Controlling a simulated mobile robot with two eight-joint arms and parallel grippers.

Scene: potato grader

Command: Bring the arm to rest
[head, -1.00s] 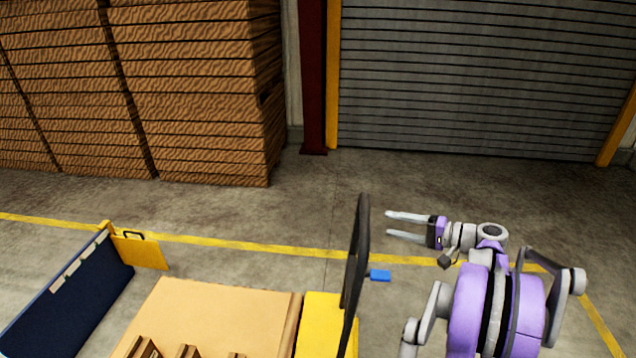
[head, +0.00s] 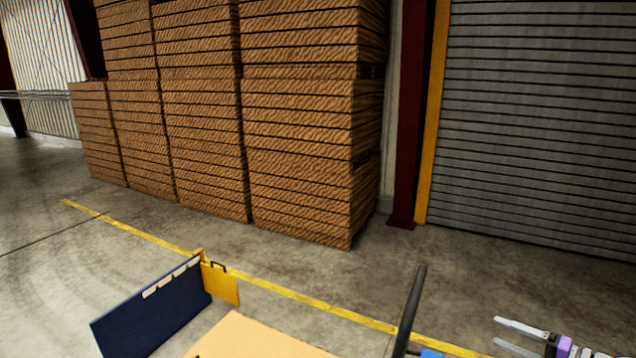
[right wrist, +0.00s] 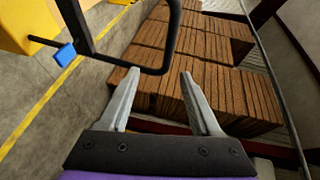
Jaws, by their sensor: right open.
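My right gripper (head: 517,338) shows at the lower right of the head view, its two pale fingers apart and pointing left. In the right wrist view my right gripper (right wrist: 160,100) is open, with nothing between its fingertips. Most of the right arm is cut off by the frame edge in the head view. My left gripper is in neither view.
A black bar (head: 410,312) stands left of the right gripper; it also shows in the wrist view (right wrist: 88,42). A blue piece (head: 431,353) is near it. A tan-topped surface (head: 250,340) and a navy panel (head: 155,315) are at front. Stacked wooden crates (head: 300,150) stand behind.

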